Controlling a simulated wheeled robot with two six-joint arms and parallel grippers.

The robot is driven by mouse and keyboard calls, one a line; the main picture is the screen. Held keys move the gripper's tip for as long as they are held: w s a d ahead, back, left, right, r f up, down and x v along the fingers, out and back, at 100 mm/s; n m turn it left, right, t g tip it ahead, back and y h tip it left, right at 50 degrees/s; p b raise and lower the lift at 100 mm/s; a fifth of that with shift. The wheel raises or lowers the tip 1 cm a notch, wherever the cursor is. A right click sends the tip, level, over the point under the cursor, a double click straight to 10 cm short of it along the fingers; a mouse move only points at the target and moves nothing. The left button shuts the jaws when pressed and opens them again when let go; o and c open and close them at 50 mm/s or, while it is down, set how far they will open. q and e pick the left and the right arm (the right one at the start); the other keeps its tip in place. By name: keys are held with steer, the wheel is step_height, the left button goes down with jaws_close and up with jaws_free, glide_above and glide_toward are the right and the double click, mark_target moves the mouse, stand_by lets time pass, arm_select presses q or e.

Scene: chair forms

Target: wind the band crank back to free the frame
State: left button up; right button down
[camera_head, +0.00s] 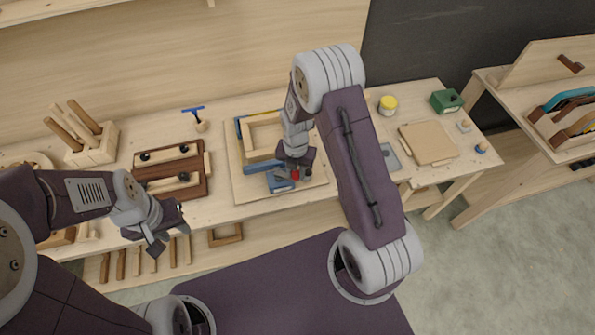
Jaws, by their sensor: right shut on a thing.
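A pale wooden frame (262,121) lies on a light board on the workbench, with a blue band (258,166) along its left and near sides. A blue tensioner block (279,184) sits at the frame's near edge. The red crank (295,174) shows at the block's right end. My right gripper (298,168) reaches down over it and is shut on the crank; its forearm and fingers hide part of the frame's right side and most of the crank. My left gripper (170,240) is open and empty, in front of the bench's near edge.
A dark wooden clamp rack (204,188) lies left of the board (300,190). A tool block (98,150) stands at far left. A yellow tin (388,104), a green box (446,101) and a flat wooden panel (428,143) are at right. A side table holds curved forms.

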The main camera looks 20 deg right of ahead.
steer(key=shift+w+r, duration=0.1)
steer(key=shift+w, duration=0.05)
steer(key=c, duration=1.2)
jaws_free()
step_height(320, 180, up, 9)
steer(key=shift+r+b, duration=0.1)
steer(key=shift+b, duration=0.85)
